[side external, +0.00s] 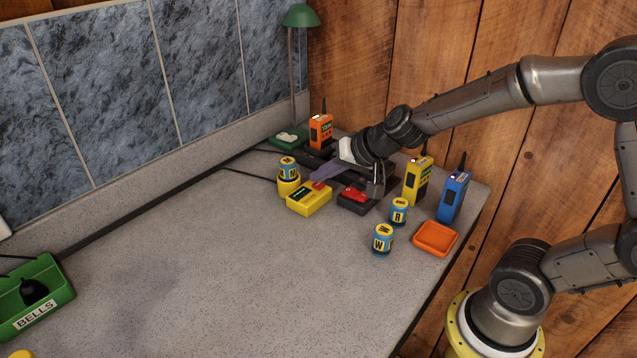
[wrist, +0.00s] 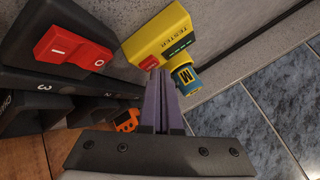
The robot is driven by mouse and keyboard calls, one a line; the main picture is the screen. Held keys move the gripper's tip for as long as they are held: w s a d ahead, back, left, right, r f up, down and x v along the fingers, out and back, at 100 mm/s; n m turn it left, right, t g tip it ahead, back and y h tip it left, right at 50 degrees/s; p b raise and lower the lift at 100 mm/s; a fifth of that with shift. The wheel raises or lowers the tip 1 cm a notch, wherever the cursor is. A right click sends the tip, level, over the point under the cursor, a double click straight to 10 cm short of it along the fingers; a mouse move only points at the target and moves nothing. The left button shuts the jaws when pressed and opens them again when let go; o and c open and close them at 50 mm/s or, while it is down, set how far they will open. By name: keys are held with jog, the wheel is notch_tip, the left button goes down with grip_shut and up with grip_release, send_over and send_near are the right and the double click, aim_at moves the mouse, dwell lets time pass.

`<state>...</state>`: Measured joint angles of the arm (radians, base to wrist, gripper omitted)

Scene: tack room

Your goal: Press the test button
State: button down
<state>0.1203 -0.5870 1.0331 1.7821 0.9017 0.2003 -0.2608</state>
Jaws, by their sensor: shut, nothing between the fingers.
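The yellow tester (side external: 306,203) lies on the grey counter, and its label and green-lit display show in the wrist view (wrist: 158,32). Its red button (side external: 321,185) is at the end near my fingers; it also shows in the wrist view (wrist: 149,62), partly hidden. A blue and yellow battery (side external: 289,168) stands upright in a yellow round holder (side external: 289,187) beside the tester; its M shows in the wrist view (wrist: 186,75). My gripper (side external: 316,178) is shut and empty, with purple fingertips (wrist: 160,74) right by the red button. I cannot tell if they touch it.
A black unit with a red rocker switch (side external: 355,193) sits close to the tester. Orange (side external: 321,131), yellow (side external: 416,181) and blue (side external: 453,197) radios stand nearby. Two loose batteries (side external: 399,211) (side external: 383,239) and an orange tray (side external: 435,238) are right. Counter left of the tester is clear.

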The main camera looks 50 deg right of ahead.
jog(key=shift+f, duration=0.2)
dwell(0.4)
jog(key=shift+r, duration=0.65)
jog(key=shift+r, duration=0.1)
jog(key=shift+r, duration=2.9)
